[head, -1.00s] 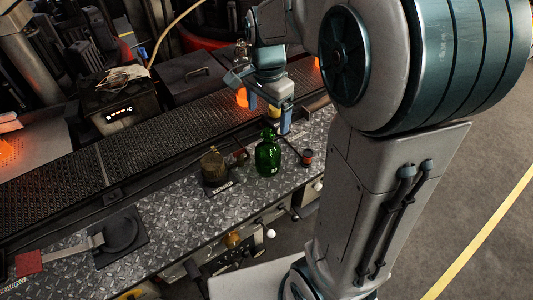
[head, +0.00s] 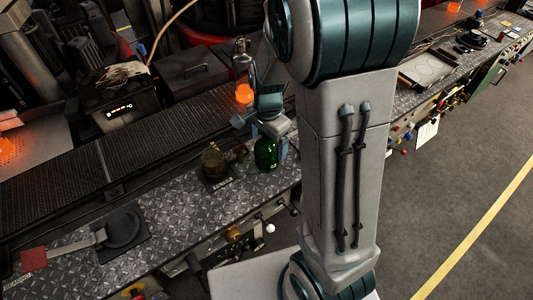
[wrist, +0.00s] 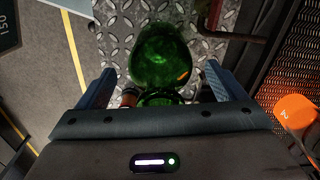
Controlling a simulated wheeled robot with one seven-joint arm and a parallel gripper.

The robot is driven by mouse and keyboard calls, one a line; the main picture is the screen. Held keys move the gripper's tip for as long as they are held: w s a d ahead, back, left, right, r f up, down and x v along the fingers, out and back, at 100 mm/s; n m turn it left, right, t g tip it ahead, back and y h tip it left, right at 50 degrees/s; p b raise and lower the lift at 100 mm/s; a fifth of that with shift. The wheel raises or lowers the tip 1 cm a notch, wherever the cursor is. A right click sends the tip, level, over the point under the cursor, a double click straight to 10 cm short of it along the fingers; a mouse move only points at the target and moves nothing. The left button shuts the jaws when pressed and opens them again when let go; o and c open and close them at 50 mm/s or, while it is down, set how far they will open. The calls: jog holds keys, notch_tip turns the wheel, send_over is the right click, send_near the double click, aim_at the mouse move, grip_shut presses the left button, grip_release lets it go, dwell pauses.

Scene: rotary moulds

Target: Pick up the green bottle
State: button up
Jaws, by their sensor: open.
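The green bottle (head: 266,155) stands upright on the diamond-plate bench in the head view; its top is hidden behind my gripper (head: 268,137). In the wrist view, the green bottle (wrist: 160,55) shows from above between the two blue fingers of my gripper (wrist: 158,75). The fingers are apart, one on each side of the bottle, with visible gaps. My gripper is open and holds nothing. The bottle's near part is partly covered by the gripper body in the wrist view.
A small reddish-brown object (wrist: 130,97) is near the left finger.

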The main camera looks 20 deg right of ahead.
jog(key=shift+r, duration=0.1)
jog(key=c, duration=1.7)
jog(key=shift+o, duration=0.2)
